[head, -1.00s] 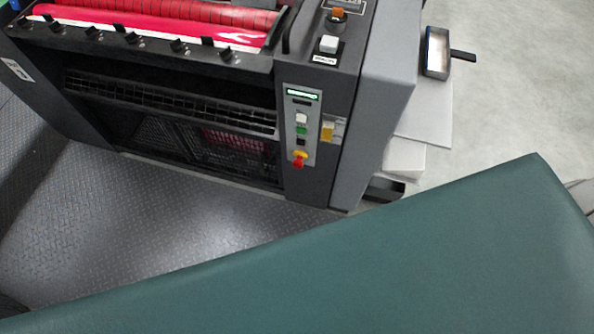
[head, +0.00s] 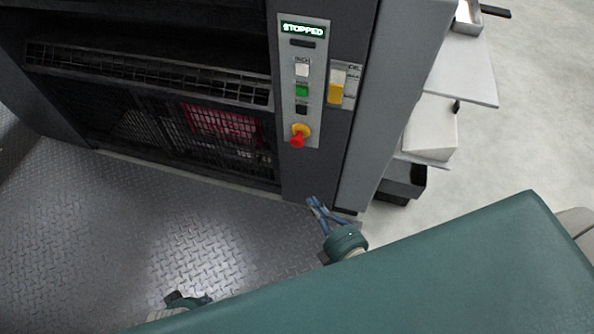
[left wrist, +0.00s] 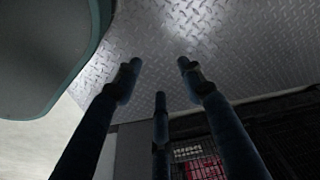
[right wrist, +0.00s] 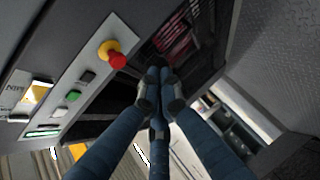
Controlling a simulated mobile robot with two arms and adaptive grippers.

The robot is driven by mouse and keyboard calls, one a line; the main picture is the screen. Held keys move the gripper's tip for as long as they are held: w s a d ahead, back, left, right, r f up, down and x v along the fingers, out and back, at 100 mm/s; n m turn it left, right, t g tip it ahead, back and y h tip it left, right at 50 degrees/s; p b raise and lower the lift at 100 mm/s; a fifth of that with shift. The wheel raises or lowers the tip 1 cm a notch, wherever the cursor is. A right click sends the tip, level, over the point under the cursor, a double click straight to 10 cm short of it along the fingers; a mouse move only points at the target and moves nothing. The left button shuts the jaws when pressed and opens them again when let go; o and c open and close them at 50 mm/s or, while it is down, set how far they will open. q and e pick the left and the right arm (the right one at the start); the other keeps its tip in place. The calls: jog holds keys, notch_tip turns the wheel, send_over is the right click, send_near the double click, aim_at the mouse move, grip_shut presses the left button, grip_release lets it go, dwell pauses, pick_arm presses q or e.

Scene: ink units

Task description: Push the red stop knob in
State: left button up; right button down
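The red stop knob (head: 297,141) sits on a yellow collar low on the grey control panel (head: 312,120). It also shows in the right wrist view (right wrist: 118,61), above and left of my fingertips. My right gripper (head: 314,204) is below the knob in the head view, apart from it. In the right wrist view (right wrist: 158,88) its blue fingers are drawn together with nothing between them. My left gripper shows in the left wrist view (left wrist: 158,80) with its fingers spread and empty, above the metal floor. In the head view its fingers cannot be made out.
The panel display (head: 303,30) reads STOPPED. White (head: 302,69), green (head: 302,90) and black (head: 302,108) buttons line up above the knob. White shelves (head: 431,130) stand right of the machine. The tread-plate floor (head: 120,235) is clear.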

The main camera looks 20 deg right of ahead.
aim_at(298, 139)
pick_arm(q)
jog(key=shift+w+r+b, duration=0.15)
jog(key=shift+w+b, duration=0.5)
jog(key=shift+b, duration=1.3)
pick_arm(e)
jog(key=shift+w+a+r+n+t+y, duration=0.15)
jog(key=shift+w+r+n+t, duration=0.15)
jog(key=shift+r+n+t, duration=0.35)
jog(key=shift+w+a+r+n+t+y, duration=0.1)
jog(key=shift+w+r+n+t, duration=0.2)
jog(key=shift+r, duration=0.65)
jog(key=shift+w+a+r+n+t+y, duration=0.15)
jog(key=shift+w+r+n+t, duration=0.2)
jog(key=shift+r+n, duration=0.4)
jog(key=shift+d, duration=0.1)
